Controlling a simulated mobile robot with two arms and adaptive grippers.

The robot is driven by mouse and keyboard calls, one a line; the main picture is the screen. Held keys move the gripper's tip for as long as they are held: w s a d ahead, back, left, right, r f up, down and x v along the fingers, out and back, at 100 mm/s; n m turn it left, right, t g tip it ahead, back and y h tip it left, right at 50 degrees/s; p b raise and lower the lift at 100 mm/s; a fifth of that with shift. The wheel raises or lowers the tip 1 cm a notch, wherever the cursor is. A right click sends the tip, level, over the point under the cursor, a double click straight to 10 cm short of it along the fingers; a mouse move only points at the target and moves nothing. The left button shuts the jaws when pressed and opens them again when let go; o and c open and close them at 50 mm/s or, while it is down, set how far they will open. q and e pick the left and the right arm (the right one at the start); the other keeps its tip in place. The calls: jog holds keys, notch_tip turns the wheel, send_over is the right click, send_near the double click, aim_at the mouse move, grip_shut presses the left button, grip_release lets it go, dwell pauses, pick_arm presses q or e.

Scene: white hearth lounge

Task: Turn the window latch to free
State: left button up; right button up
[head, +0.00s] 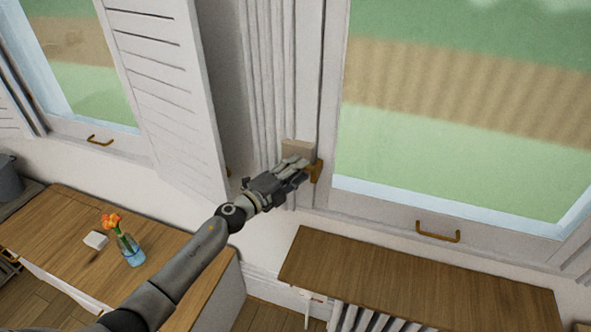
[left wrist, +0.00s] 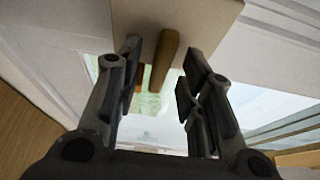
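The window latch is a brass-coloured handle (head: 317,171) on a beige block (head: 298,148), fixed to the frame left of the right-hand window. My left gripper (head: 299,172) is at the latch and hides part of it in the head view. The beige block (left wrist: 185,15) is just beyond the fingertips. My right gripper is not in view.
A wooden shelf (head: 420,283) runs below the right window. A wooden cabinet top (head: 62,225) at the left holds a glass vase (head: 130,250) with orange flowers and a small white item (head: 96,240). A white louvred shutter (head: 165,85) stands left of my gripper.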

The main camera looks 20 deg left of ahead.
pick_arm(q)
jog(key=shift+w, duration=0.1)
jog(key=c, duration=0.4)
grip_shut()
jog(key=shift+f, duration=0.1)
